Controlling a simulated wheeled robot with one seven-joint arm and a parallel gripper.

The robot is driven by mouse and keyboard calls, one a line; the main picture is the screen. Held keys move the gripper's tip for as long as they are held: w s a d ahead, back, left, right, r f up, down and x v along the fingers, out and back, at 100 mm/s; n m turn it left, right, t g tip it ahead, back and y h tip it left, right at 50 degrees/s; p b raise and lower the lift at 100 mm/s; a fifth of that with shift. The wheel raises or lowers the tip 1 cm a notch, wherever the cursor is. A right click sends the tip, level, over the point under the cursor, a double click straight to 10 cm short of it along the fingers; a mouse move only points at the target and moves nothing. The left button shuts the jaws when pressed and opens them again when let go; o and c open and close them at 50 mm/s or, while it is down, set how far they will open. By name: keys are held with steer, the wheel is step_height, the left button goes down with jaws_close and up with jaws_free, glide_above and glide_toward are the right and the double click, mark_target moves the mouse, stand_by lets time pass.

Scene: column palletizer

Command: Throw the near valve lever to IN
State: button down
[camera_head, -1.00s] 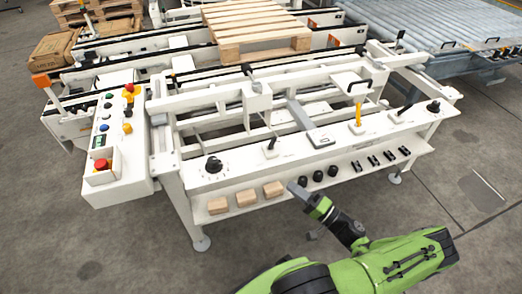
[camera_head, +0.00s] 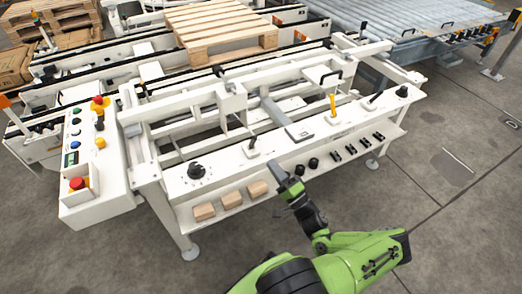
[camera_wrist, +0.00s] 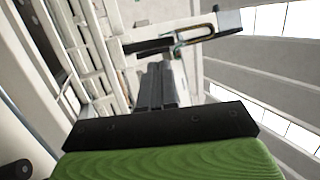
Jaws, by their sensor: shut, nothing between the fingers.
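A short black lever (camera_head: 252,143) stands on the white front ledge, right of a round black knob. A yellow lever (camera_head: 333,105) stands upright farther right, and another black lever (camera_head: 376,97) leans to the right beyond it. I cannot read the labels, so I cannot tell which lever is marked as the near valve or where IN lies. My gripper (camera_head: 274,174) is in front of the ledge, below and slightly right of the first black lever, apart from it. In the wrist view its fingers (camera_wrist: 158,85) are together and empty.
The front ledge (camera_head: 290,152) carries round black knobs (camera_head: 196,170) near both ends. The shelf below holds wooden blocks (camera_head: 231,199) and black grips (camera_head: 314,163). A button panel (camera_head: 85,160) stands at left. A pallet (camera_head: 220,30) lies behind. The floor at right is open.

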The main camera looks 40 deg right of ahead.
mark_target(253, 142)
steer(key=b+x, duration=0.1)
steer(key=x, duration=0.6)
steer(key=shift+w+d+r, duration=0.15)
